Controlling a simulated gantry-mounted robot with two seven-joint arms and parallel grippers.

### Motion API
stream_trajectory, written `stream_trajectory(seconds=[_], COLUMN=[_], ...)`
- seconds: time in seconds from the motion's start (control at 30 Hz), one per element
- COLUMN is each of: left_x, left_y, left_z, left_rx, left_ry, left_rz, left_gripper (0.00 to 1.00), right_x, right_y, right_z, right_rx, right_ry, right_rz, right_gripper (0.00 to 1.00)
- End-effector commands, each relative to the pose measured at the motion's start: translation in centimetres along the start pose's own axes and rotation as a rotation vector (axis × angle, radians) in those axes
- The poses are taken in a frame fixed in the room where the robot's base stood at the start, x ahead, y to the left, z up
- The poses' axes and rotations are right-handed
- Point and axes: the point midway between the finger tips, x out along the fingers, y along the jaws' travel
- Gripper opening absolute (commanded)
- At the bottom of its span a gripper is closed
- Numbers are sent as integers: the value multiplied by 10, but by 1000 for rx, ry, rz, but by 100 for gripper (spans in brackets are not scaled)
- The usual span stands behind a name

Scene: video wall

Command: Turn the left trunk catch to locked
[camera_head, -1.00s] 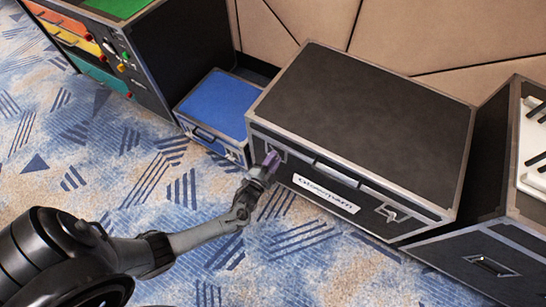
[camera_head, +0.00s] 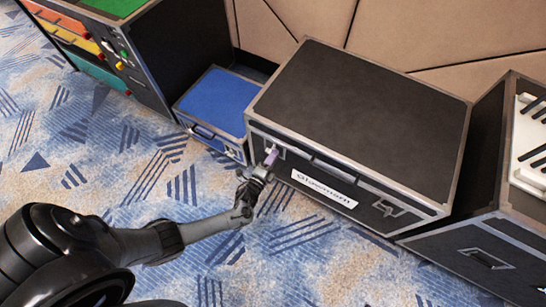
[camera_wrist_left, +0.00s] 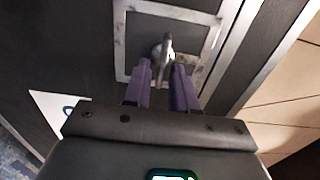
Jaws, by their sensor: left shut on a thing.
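The trunk (camera_head: 365,105) is a large black case with silver edges, its lid closed. It stands right of centre in the head view. My left gripper (camera_head: 270,160) is at the left end of its front face, over the left catch, which it largely hides there. In the left wrist view, the left catch (camera_wrist_left: 166,44) is a small grey metal lever inside a pale rectangular frame. The purple fingertips of my left gripper (camera_wrist_left: 163,68) are closed around the lever's near end. The right catch (camera_head: 388,209) shows free on the same front. My right gripper is not in view.
A blue case (camera_head: 218,100) stands close left of the trunk. A black cabinet with coloured drawers (camera_head: 75,45) is farther left. Another black case (camera_head: 485,255) stands close on the right. Open patterned carpet (camera_head: 90,165) lies in front.

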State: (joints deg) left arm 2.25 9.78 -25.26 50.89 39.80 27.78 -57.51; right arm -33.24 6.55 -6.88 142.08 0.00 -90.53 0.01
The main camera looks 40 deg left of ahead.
Motion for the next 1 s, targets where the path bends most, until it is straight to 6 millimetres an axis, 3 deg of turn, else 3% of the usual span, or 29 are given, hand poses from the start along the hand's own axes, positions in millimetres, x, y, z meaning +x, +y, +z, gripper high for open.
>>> stream_trajectory(seconds=[0.37, 0.4, 0.43, 0.77, 1.0], left_x=[0, 0, 0, -2, -25], left_y=[1, 1, 0, 0, -2], left_z=[1, 1, 1, 0, 0], left_rx=[6, 6, 5, 4, 4], left_ry=[-2, -2, -2, -1, -1], left_rz=[1, 1, 1, 1, 3], left_gripper=[0, 29, 33, 33, 33], right_x=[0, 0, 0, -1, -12], right_y=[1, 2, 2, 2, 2], right_z=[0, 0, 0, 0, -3], right_rx=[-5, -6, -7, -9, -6], right_ry=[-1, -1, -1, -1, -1], right_rz=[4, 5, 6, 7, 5], right_gripper=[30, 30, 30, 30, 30])
